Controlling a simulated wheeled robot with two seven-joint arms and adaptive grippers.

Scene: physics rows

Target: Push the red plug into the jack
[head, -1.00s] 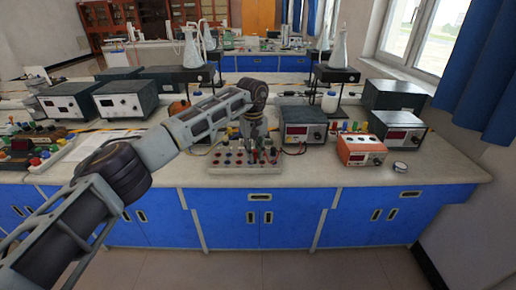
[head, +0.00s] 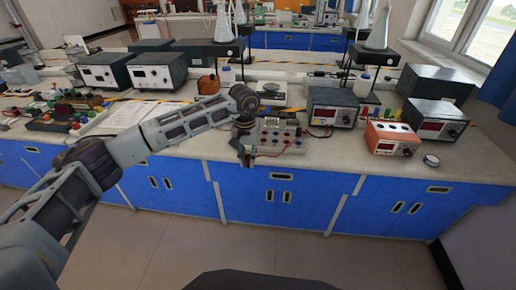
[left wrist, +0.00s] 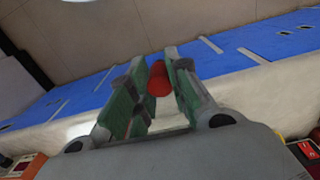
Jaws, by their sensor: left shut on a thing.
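My left gripper (left wrist: 156,88) is shut on the red plug (left wrist: 158,77), a short red cylinder between the green-padded fingers in the left wrist view. In the head view my left gripper (head: 244,157) points down at the left front corner of the jack board, by the bench's front edge; the plug cannot be made out there. The jack board (head: 293,147) is pale, with several small dark and red sockets. Part of it is hidden behind my gripper. Which jack is meant cannot be told. My right gripper is not in view.
A dark power supply (head: 333,108) and an orange meter (head: 392,138) stand right of the board. A small round dish (head: 431,160) lies near the front edge. White papers (head: 130,115) and a tray of coloured parts (head: 75,105) lie left.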

